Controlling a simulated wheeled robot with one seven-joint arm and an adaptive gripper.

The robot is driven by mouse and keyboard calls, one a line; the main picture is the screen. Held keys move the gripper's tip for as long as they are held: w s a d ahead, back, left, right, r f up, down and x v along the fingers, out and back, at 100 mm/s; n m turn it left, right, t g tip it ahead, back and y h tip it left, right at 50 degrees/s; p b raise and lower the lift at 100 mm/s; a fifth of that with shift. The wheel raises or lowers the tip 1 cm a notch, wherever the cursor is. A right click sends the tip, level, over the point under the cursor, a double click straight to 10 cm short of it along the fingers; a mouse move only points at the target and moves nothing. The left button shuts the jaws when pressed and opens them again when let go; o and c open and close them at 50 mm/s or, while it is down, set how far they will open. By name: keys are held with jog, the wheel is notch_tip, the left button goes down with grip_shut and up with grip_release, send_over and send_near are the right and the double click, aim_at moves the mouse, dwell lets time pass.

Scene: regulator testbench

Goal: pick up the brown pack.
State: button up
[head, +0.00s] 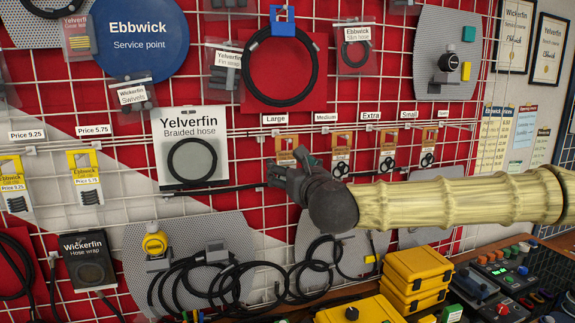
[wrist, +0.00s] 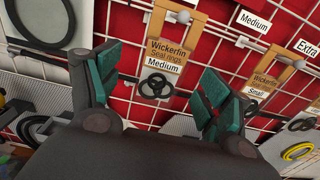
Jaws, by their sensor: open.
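Several brown-topped packs hang in a row on hooks on the wire grid. The leftmost brown pack (head: 287,146) shows only its upper part in the head view; my gripper (head: 289,171) hides the rest. In the wrist view this pack (wrist: 160,60) hangs between my open fingers (wrist: 157,82), reading "Wickerfin Seal rings Medium", with dark rings at its bottom. The fingers look apart from it on both sides. A second brown pack (wrist: 262,84), marked "Small", hangs right of my right finger. Two more brown packs hang farther right, one (head: 388,139) and another (head: 428,138).
A Yelverfin braided hose pack (head: 190,125) hangs left of my gripper. A rail with tags (head: 275,119) runs above the row. Yellow cases (head: 415,270) and black hose coils (head: 205,285) sit below.

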aim_at(289, 164)
jog(key=shift+w+r+p, duration=0.15)
jog(key=shift+w+p, duration=0.15)
jog(key=p+x, duration=0.2)
jog(key=x, duration=0.1)
jog(key=shift+w+d+f+p, duration=0.1)
jog(key=shift+w+f+p, duration=0.1)
jog(key=shift+w+p, duration=0.1)
jog(key=shift+w+f, duration=0.1)
jog(key=shift+w, duration=0.35)
jog(key=shift+c, duration=0.2)
jog(key=c, duration=0.9)
